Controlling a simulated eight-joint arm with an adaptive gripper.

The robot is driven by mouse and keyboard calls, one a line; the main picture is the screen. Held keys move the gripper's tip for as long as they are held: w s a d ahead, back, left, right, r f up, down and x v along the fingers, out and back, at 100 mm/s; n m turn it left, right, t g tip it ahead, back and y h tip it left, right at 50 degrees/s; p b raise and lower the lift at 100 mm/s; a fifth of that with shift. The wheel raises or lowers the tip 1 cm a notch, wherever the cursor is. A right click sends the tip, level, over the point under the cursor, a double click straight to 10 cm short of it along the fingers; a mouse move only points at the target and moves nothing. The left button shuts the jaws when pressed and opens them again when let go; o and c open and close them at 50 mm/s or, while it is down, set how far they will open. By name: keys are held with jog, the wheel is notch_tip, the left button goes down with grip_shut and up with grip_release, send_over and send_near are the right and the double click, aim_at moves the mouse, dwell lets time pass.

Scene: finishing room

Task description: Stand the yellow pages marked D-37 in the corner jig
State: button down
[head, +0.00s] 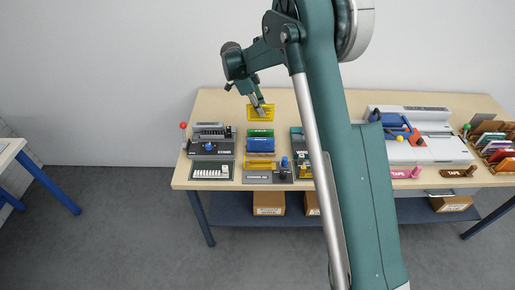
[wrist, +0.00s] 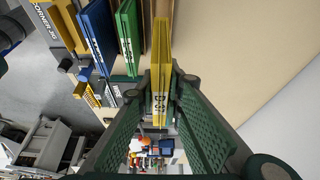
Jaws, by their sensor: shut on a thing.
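The yellow pages (head: 262,112) stand near the back of the table in the head view. In the wrist view the yellow pages (wrist: 161,65) are upright between my fingers, with a white label whose sideways text looks like D-37. My gripper (head: 258,106) is shut on them; its green fingers flank them in the wrist view (wrist: 162,92). I cannot tell whether their lower edge touches the table. The corner jig (head: 268,178) is at the table's front, with a blue knob and a yellow piece along its back. Its labelled plate shows at upper left in the wrist view (wrist: 44,22).
Green pages (head: 260,133) and blue pages (head: 260,146) stand between my gripper and the corner jig. A grey machine (head: 210,146) is to the left. My arm hides part of the table to the right. A large white machine (head: 430,150) stands farther right.

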jog(key=s+f+p, duration=0.2)
jog(key=s+f, duration=0.1)
jog(key=s, duration=1.6)
jog(key=shift+s, duration=0.2)
jog(key=shift+r, duration=0.1)
jog(key=shift+f, duration=0.2)
jog(key=shift+f+b, duration=0.9)
jog(key=shift+f, duration=1.8)
jog(key=shift+b, duration=0.5)
jog(key=shift+f+b, duration=0.45)
jog(key=shift+f, duration=0.2)
